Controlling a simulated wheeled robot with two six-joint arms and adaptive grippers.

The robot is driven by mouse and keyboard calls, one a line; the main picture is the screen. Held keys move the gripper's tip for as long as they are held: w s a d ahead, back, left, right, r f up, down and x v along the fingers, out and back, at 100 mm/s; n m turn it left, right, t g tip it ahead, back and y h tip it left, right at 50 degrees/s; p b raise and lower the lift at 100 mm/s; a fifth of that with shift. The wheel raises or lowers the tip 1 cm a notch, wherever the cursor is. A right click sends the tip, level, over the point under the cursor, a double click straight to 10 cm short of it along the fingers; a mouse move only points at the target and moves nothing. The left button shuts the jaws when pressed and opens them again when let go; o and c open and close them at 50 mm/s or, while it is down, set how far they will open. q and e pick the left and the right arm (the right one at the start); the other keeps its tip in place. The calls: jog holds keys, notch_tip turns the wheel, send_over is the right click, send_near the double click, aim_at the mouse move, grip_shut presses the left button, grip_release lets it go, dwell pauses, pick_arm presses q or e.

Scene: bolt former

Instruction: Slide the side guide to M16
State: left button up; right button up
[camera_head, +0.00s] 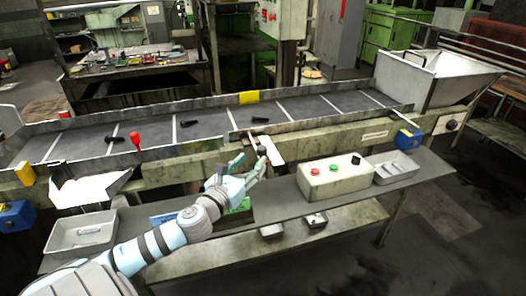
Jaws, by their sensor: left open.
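A conveyor (205,125) with white cross lines runs across the view between a back rail and a front rail. A white plate (271,150) with a small dark knob (262,150) sits at the front rail near the middle; I cannot tell for sure whether this is the side guide. No M16 mark can be read. My left gripper (250,166) is open, just in front of and below the plate, its fingers pointing up and right towards it. I cannot tell whether a finger touches the knob. My right gripper is out of view.
Dark bolts (177,123) lie on the belt, and a red handle (135,139) stands at the front rail. A control box (333,178) with buttons and a metal tray (394,168) stand on the front shelf. A hopper (432,78) is at the right end.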

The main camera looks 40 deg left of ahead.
aim_at(259, 150)
pick_arm(q)
jog(key=w, duration=0.1)
jog(key=w+p, duration=0.1)
jog(key=w, duration=0.1)
jog(key=w+a, duration=0.1)
jog(key=w, duration=0.1)
jog(key=shift+w+r, duration=0.25)
jog(key=shift+r, duration=0.1)
jog(key=shift+w+a+f+p, duration=0.1)
jog(key=shift+w+f+p, duration=0.05)
jog(key=shift+w, duration=0.4)
jog(key=shift+w+a+f+p, duration=0.1)
jog(key=shift+w+p, duration=0.05)
jog(key=shift+w, duration=0.45)
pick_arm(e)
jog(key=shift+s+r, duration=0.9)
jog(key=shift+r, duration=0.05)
pick_arm(q)
jog(key=shift+s, duration=0.25)
grip_shut()
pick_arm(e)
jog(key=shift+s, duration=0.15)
